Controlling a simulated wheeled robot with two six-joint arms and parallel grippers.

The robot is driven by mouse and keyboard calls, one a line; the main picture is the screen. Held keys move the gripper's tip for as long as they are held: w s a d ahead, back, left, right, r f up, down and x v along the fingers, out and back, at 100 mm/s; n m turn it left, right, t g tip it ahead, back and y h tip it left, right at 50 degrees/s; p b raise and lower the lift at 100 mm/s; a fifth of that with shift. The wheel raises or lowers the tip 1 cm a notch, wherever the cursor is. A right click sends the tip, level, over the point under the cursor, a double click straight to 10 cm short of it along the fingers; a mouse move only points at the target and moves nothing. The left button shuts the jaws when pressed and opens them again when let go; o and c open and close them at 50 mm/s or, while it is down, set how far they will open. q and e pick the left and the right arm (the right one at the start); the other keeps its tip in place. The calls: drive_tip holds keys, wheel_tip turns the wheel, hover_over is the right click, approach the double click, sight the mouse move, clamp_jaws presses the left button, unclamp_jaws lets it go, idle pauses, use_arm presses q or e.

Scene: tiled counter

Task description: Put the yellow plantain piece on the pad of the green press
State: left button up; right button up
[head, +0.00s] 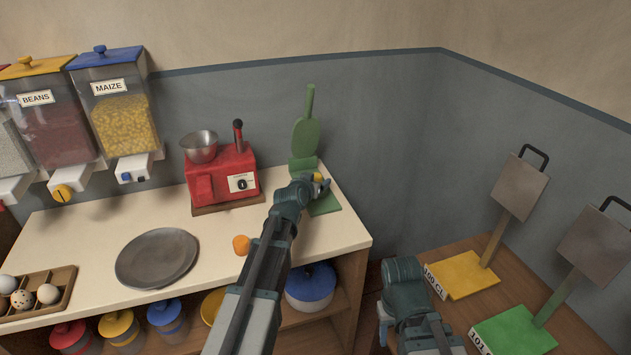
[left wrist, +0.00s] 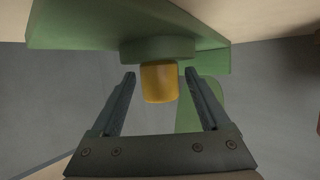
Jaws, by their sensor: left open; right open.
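The green press (head: 305,135) stands at the counter's right end with its handle raised. The yellow plantain piece (head: 318,177) is at the press, partly hidden by my left wrist. In the left wrist view, the piece (left wrist: 160,83) meets the round green pad (left wrist: 157,49); this view looks upside down. My left gripper (left wrist: 158,76) is open, one finger on each side of the piece, with gaps visible. In the head view, my left gripper (head: 312,184) is at the press. My right arm is at the lower right; its fingers do not show.
An orange piece (head: 241,245) lies on the counter beside my left arm. A grey plate (head: 157,258), a red machine (head: 222,175) with a metal bowl, and an egg tray (head: 62,287) stand to the left. Yellow (head: 465,277) and green (head: 515,333) stands are at right.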

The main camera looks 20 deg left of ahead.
use_arm(q)
drive_tip(key=p+v, duration=0.4)
drive_tip(key=v, duration=0.8)
drive_tip(key=s+d+g+p, duration=0.1)
drive_tip(key=d, duration=0.1)
drive_tip(key=s+d+f+m+g+h+p, duration=0.1)
drive_tip(key=d, duration=0.2)
drive_tip(key=s+d+g+h+p, duration=0.1)
drive_tip(key=d+p, duration=0.1)
drive_tip(key=d, duration=0.1)
drive_tip(key=shift+s+d+f+m, duration=0.1)
drive_tip(key=shift+s+f+m, duration=0.1)
drive_tip(key=shift+s+m, duration=0.1)
drive_tip(key=s+d+g+p, duration=0.1)
drive_tip(key=s+d, duration=0.1)
drive_tip(key=s+d+f+m+g+p, duration=0.1)
drive_tip(key=s+d+g, duration=0.1)
drive_tip(key=shift+d+f, duration=0.1)
drive_tip(key=shift+d, duration=0.1)
drive_tip(key=s+d+g+y+p, duration=0.2)
drive_tip(key=s+g, duration=0.2)
drive_tip(key=s, duration=0.4)
drive_tip(key=s+d+g+y+p, duration=0.1)
drive_tip(key=s+d+g+p, duration=0.1)
drive_tip(key=s, duration=0.7)
drive_tip(key=shift+s+d+r+m+g+y+p, duration=0.3)
drive_tip(key=shift+m+g+y+p, duration=0.1)
drive_tip(key=shift+g+p, duration=0.55)
